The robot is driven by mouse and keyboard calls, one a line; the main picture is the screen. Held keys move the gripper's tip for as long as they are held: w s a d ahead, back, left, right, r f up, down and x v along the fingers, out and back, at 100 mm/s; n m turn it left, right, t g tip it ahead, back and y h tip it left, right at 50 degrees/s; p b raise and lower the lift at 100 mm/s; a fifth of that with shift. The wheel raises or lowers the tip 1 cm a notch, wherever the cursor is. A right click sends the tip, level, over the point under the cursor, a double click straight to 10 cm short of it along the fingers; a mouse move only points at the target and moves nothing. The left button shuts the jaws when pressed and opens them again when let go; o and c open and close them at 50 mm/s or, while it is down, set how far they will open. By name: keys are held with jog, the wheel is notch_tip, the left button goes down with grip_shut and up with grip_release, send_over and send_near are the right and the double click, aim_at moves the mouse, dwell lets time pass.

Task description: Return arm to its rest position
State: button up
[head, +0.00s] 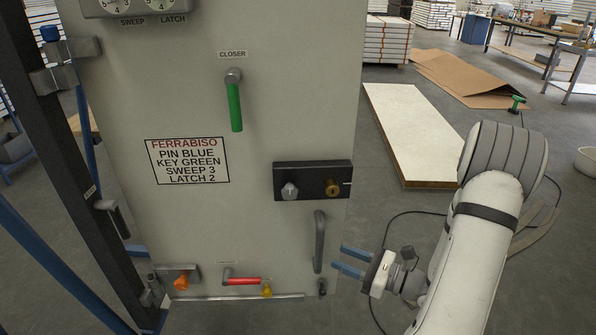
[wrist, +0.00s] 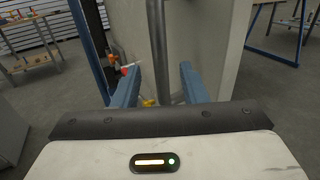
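My gripper (head: 340,257) is at the lower right of the door panel in the head view. Its two blue fingers are spread apart, with nothing between them in that view. The fingertips point left toward the grey vertical door handle (head: 319,242) and appear a short way to its right. In the wrist view, my open gripper (wrist: 158,78) faces the handle (wrist: 156,45), which stands upright beyond or near the fingertips; the exact gap is hard to tell. My arm extends from the lower right of the head view.
The grey door panel (head: 255,105) bears a green lever (head: 235,107), a black lock plate (head: 311,180), a red handle (head: 242,281) and an orange knob (head: 181,283). A dark post (head: 62,150) stands left. A pale board (head: 415,130) lies on the floor behind my arm.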

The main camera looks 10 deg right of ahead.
jog(key=s+a+r+n+g+h+p, duration=0.3)
jog(key=s+a+r+n+g+p, duration=0.2)
jog(key=s+a+r+n+g, duration=0.7)
jog(key=s+d+r+n+t+h+p, duration=0.1)
jog(key=d+r+n+t+h+p, duration=0.2)
jog(key=r+n+h, duration=0.7)
jog(key=d+r+n+p, duration=0.1)
jog(key=d+n+p, duration=0.1)
jog(key=n, duration=0.2)
jog(key=shift+s+h, duration=0.4)
jog(key=shift+d, duration=0.1)
dwell(0.4)
